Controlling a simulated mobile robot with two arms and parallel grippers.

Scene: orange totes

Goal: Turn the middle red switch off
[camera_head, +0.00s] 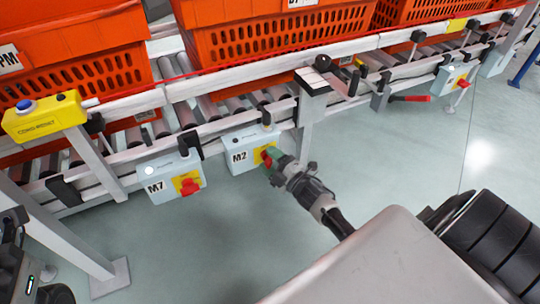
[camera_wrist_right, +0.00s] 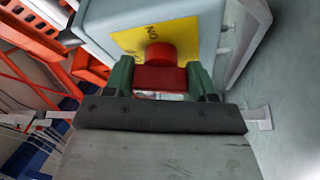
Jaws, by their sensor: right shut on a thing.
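The middle red switch (camera_head: 267,157) sits on a yellow plate on the grey box marked M2 (camera_head: 238,151), under the conveyor rail. My right gripper (camera_head: 272,161) reaches it from below right in the head view. In the right wrist view, the red switch (camera_wrist_right: 160,77) has a round hub and a flat handle between the two green fingers of my right gripper (camera_wrist_right: 160,80), which is shut on the handle. The yellow plate (camera_wrist_right: 128,40) shows the word ON, upside down, above the hub. The fingers partly hide the switch in the head view.
A grey box marked M7 (camera_head: 170,175) with its own red switch (camera_head: 187,186) hangs to the left. A third switch box (camera_head: 453,79) hangs far right. Orange totes (camera_head: 280,45) stand on the roller conveyor. A yellow box (camera_head: 43,116) is at left. The floor below is clear.

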